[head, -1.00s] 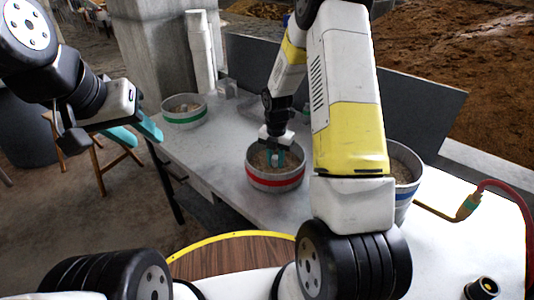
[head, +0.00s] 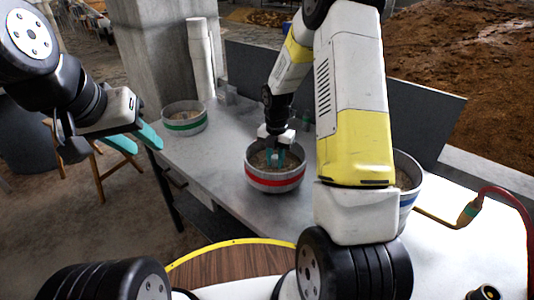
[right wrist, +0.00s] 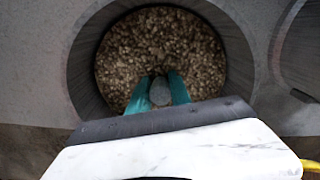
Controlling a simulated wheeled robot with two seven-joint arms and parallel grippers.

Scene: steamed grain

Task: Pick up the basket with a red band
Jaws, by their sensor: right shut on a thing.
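The basket with a red band (head: 274,183) is a round grey metal tub filled with brown grain. It stands upright at the front edge of the grey table, or just above it; I cannot tell which. My right gripper (head: 277,158) points down inside its opening. Its teal fingers are shut on a small grey upright part in the basket, which shows between the fingertips (right wrist: 160,90) in the right wrist view, with the grain (right wrist: 160,45) around it. My left gripper (head: 136,141) hangs at the left, empty, away from the table, its teal fingers apart.
A green-banded basket (head: 184,119) stands at the table's far left. A blue-banded basket (head: 407,188) is partly hidden behind my right arm. A round wooden top with a yellow rim (head: 230,262) lies in front. A red hose (head: 519,205) is at the right.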

